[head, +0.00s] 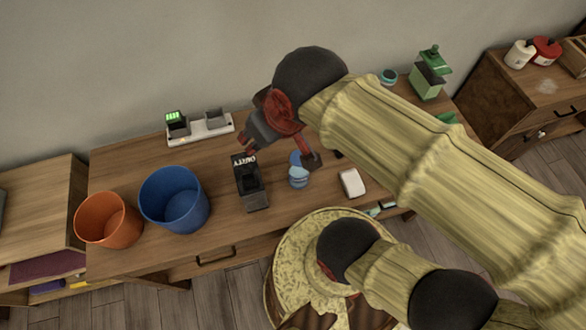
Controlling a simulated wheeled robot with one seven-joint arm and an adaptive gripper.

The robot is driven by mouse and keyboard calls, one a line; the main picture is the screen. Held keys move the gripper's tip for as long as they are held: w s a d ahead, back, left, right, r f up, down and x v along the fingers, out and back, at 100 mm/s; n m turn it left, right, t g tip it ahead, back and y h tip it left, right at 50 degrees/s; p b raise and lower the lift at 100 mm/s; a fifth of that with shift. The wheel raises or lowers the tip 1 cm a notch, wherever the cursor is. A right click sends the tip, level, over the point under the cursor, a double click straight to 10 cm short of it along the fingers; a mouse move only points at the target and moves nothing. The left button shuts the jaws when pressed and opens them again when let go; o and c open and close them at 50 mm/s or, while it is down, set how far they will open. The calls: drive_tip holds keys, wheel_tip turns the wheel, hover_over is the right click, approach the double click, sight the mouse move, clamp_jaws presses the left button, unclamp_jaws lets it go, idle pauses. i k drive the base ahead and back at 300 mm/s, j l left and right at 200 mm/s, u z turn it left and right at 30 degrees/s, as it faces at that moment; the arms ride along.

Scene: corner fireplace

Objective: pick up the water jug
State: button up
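My gripper (280,150), dark grey and red, hangs over the middle of the wooden table, its fingers spread apart with nothing visible between them. A small light-blue vessel (298,178) stands on the table just below the right-hand finger, which hides part of it. It may be the water jug, but it is too small and covered to be sure. I cannot tell whether the finger touches it.
Blue (173,200) and orange (107,220) buckets are at left. A charger (200,130) sits behind. A green container (428,80) stands back right.

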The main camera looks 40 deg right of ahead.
sight(298, 177)
drive_tip(key=k+l, duration=0.1)
drive_tip(key=k, duration=0.35)
drive_tip(key=k+l+z, duration=0.1)
drive_tip(key=k, duration=0.3)
drive_tip(key=k+l, duration=0.15)
drive_tip(key=k, duration=0.3)
drive_tip(key=z, duration=0.05)
